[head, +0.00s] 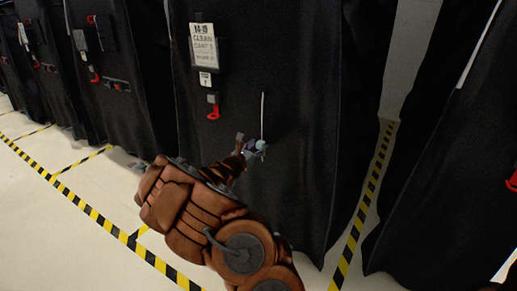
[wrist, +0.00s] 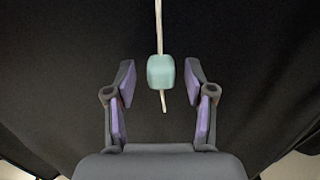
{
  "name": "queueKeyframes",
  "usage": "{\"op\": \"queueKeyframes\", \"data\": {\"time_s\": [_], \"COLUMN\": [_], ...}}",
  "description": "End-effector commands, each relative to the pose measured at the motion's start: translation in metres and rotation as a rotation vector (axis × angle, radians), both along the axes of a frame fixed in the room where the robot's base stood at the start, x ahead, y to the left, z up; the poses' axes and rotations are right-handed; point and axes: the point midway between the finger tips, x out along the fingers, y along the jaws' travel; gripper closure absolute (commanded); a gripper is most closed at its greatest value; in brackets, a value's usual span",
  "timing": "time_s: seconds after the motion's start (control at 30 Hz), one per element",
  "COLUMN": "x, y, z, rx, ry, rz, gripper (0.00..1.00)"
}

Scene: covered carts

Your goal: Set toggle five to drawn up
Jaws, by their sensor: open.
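A pale teal cord toggle (wrist: 161,72) sits on a thin white cord (wrist: 158,25) in the wrist view, with a short cord tail below it. The cord also hangs down the front of the black cart cover (head: 300,130) in the head view. My gripper (head: 256,149) is at the cord's lower end there. In the wrist view its two purple-padded fingers stand apart, one on each side of the toggle, with gaps on both sides. In the head view the gripper mostly hides the toggle.
A white sign (head: 204,45) and a red clip (head: 213,108) hang on the cover, up and left of the gripper. More black-covered carts (head: 110,50) stand at left and right. Yellow-black tape (head: 85,208) marks the pale floor.

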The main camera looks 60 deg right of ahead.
Motion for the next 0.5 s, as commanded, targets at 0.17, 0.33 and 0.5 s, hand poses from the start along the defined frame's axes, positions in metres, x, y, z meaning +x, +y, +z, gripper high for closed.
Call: {"op": "queueKeyframes", "data": {"time_s": [0.17,0.33,0.5], "x": [-0.0004,-0.0005,-0.0005], "y": [-0.0044,-0.0043,-0.0042], "z": [0.0003,0.0003,0.0003], "rx": [-0.001,-0.001,-0.001], "ry": [0.001,0.001,0.001], "rz": [-0.001,-0.001,-0.001], "gripper": [0.46,0.46,0.59]}}
